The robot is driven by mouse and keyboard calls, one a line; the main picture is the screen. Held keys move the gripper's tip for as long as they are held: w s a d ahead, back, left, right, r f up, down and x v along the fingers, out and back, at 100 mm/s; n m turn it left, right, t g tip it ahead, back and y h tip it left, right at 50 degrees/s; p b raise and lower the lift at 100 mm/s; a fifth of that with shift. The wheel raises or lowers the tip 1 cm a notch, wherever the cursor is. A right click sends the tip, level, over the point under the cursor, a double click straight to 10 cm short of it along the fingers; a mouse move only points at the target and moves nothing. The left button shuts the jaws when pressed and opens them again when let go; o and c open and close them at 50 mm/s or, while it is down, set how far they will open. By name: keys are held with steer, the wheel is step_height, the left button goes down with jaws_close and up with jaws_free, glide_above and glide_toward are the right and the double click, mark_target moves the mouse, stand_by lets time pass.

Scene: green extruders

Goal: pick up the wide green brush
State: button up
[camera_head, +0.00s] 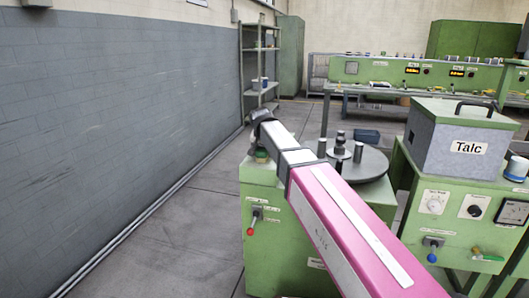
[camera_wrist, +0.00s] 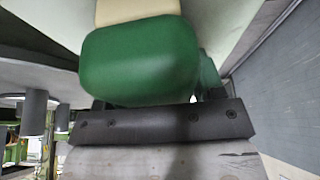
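The wide green brush (camera_wrist: 140,60) fills the upper middle of the wrist view, with a cream part (camera_wrist: 138,10) at its far end. It lies very close in front of the dark bar of my gripper (camera_head: 261,145). In the head view a small green piece of the brush (camera_head: 262,156) shows just below my gripper, at the back left corner of the green machine top. The gripper points down there. Its fingers are mostly hidden by the brush in the wrist view, so I cannot tell whether they press on it.
A round grey turntable (camera_head: 365,165) with upright posts (camera_head: 340,145) stands on the machine (camera_head: 285,235), right of my gripper. A box marked Talc (camera_head: 465,145) stands farther right. The grey wall (camera_head: 120,110) is on the left, with open floor (camera_head: 190,225) before it.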

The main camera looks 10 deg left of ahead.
steer(key=c, duration=0.5)
steer(key=shift+r, duration=0.5)
step_height(320, 180, up, 4)
steer(key=shift+f, duration=0.1)
steer(key=s+a+r, duration=0.2)
steer(key=s, duration=0.1)
steer(key=s+a+r, duration=0.2)
steer(key=s+a, duration=0.1)
steer(key=s+a+r, duration=0.2)
steer(key=s, duration=0.1)
steer(key=shift+a+r, duration=0.25)
steer(key=shift+o, duration=0.6)
